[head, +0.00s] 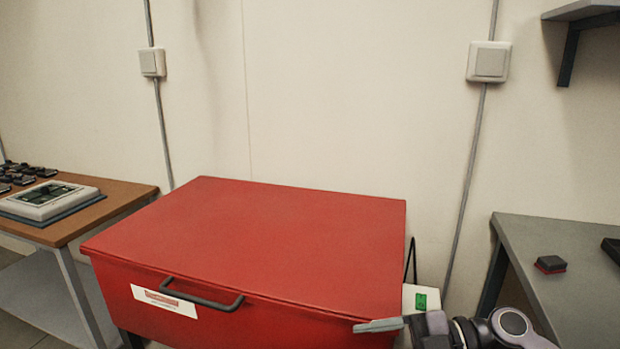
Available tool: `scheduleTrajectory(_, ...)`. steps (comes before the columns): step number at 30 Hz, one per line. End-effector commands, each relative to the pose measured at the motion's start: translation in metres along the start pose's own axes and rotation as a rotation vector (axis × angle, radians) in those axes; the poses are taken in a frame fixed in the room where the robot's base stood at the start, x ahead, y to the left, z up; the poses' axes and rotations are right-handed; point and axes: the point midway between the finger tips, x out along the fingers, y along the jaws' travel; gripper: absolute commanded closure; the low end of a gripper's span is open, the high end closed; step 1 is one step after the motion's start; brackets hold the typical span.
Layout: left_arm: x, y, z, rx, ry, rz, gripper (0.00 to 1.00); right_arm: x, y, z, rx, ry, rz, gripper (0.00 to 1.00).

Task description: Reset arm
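My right gripper (378,325) comes in at the bottom right, in front of the red chest's right front corner. One light grey finger shows, pointing left; I cannot tell whether the gripper is open or shut, or whether it touches the chest. No held object shows. The red chest (262,238) has its lid down, a dark handle (203,299) and a white label (164,301) on its front. My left gripper is not in view.
A wooden-topped table (112,199) at left bears a white device (48,199) and several small dark items. A grey table (565,240) at right bears a dark-and-red block (550,264). A white box (421,299) with a green patch stands beside the chest. The wall is close behind.

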Motion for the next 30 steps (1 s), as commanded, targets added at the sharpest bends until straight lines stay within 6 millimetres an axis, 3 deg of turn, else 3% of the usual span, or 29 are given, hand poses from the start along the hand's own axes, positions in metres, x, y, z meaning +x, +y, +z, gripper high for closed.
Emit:
scheduleTrajectory(3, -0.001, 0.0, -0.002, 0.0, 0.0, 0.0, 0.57, 0.016, 0.0, -0.01, 0.045, 0.084, 0.245, 0.33)
scheduleTrajectory(6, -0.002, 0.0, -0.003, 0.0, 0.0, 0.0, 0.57, 0.017, 0.002, -0.009, 0.107, 0.095, 0.455, 0.33)
scheduleTrajectory(10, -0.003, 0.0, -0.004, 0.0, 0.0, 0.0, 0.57, 0.006, -0.006, 0.006, 0.226, 0.036, 0.709, 0.33)
scheduleTrajectory(14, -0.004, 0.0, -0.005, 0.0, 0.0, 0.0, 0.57, -0.011, -0.031, 0.032, 0.382, -0.096, 0.918, 0.33)
scheduleTrajectory(17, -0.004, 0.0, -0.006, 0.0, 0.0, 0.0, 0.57, -0.027, -0.065, 0.055, 0.527, -0.236, 1.035, 0.33)
scheduleTrajectory(21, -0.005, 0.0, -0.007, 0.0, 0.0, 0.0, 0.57, -0.045, -0.134, 0.081, 0.756, -0.465, 1.122, 0.33)
scheduleTrajectory(27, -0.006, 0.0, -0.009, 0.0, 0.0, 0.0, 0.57, -0.059, -0.235, 0.089, 1.046, -0.737, 1.101, 0.33)
scheduleTrajectory(30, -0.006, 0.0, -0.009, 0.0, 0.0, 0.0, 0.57, -0.061, -0.266, 0.086, 1.133, -0.811, 1.07, 0.33)
